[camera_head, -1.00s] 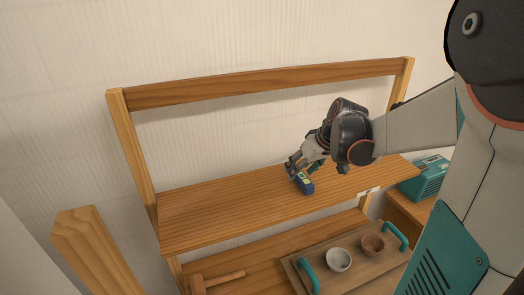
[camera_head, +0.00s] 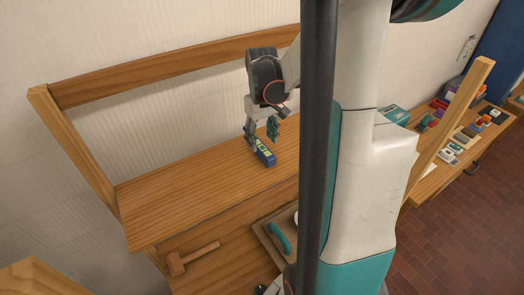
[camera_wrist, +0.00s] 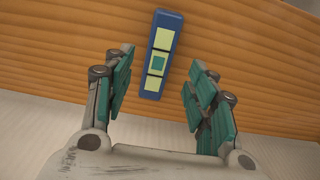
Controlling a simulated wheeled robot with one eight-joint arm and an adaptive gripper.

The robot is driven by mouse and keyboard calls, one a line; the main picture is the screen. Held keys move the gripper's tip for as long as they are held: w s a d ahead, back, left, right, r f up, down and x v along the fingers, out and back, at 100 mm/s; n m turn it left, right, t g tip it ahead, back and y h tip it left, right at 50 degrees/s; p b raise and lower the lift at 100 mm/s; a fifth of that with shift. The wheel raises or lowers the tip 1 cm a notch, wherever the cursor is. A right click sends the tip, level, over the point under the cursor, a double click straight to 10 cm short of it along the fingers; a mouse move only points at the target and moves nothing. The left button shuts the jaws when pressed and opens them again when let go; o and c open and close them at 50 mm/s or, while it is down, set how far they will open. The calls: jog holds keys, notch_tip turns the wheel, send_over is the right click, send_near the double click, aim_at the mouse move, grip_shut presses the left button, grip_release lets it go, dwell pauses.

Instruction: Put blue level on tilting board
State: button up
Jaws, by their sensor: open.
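The blue level (camera_head: 263,152) lies on the wooden shelf board (camera_head: 180,182) in the head view. It has pale yellow-green windows, and in the wrist view the blue level (camera_wrist: 158,55) shows whole, lying between and beyond the open fingers. My gripper (camera_head: 262,135) is just above the level's left end in the head view, pointing down. In the wrist view my gripper (camera_wrist: 157,85) is open with teal pads on both sides of the level's near end, apart from it. I cannot tell which surface is the tilting board.
A wooden mallet (camera_head: 190,258) lies on the lower bench. A tray with a teal handle (camera_head: 279,239) is partly hidden by my arm. A side table at right holds several small objects (camera_head: 455,140). A wooden rail (camera_head: 150,78) runs above the shelf.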

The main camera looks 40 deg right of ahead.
aim_at(262, 148)
jog(key=shift+d+f+p, duration=0.15)
jog(key=shift+f+p, duration=0.3)
jog(key=shift+f, duration=2.15)
grip_shut()
